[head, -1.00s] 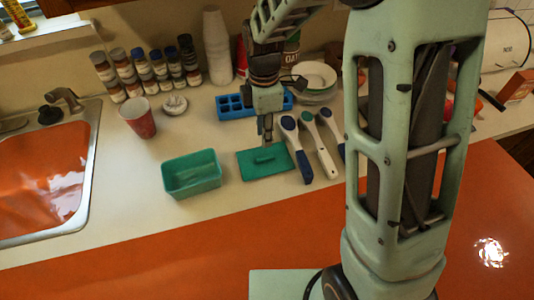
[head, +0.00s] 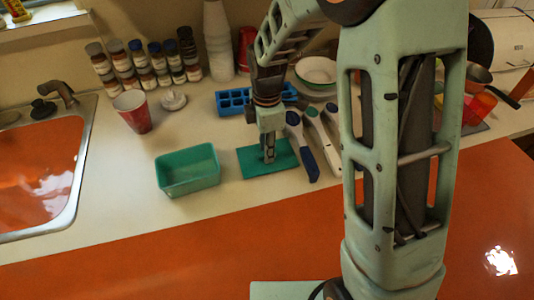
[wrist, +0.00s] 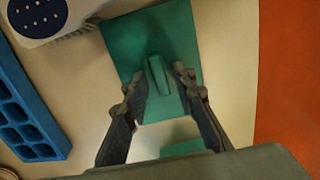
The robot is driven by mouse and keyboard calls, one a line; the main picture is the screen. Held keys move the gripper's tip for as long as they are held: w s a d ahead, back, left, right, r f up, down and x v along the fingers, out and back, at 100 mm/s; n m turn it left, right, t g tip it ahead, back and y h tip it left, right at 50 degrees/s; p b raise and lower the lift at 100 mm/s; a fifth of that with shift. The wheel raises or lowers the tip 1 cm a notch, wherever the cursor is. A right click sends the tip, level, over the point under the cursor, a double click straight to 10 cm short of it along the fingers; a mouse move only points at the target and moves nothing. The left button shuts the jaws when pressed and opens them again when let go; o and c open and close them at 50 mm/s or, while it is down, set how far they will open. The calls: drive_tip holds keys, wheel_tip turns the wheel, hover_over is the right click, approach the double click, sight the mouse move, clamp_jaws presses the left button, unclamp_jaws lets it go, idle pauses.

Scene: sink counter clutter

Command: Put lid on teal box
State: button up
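The teal box (head: 188,172) stands open and upright on the counter, right of the sink. Its flat teal lid (head: 250,166) lies on the counter just to the right of the box, apart from it. In the wrist view the lid (wrist: 176,30) has a raised bar handle (wrist: 158,76) across its middle. My gripper (head: 268,158) is over the lid, pointing down. In the wrist view its two fingers (wrist: 160,82) are spread on either side of the handle, with gaps showing. A teal piece at the bottom of the wrist view is probably the box (wrist: 182,147), partly hidden.
Several brushes (head: 300,145) lie close to the right of the lid. A blue tray (head: 232,103) is behind it, and bowls (head: 317,70) stand farther back. A red cup (head: 134,113) and the sink (head: 40,165) are left. Counter in front of the box is clear.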

clamp_jaws()
wheel_tip(320, 180, up, 6)
drive_tip(key=p, duration=0.4)
drive_tip(key=shift+r, duration=0.15)
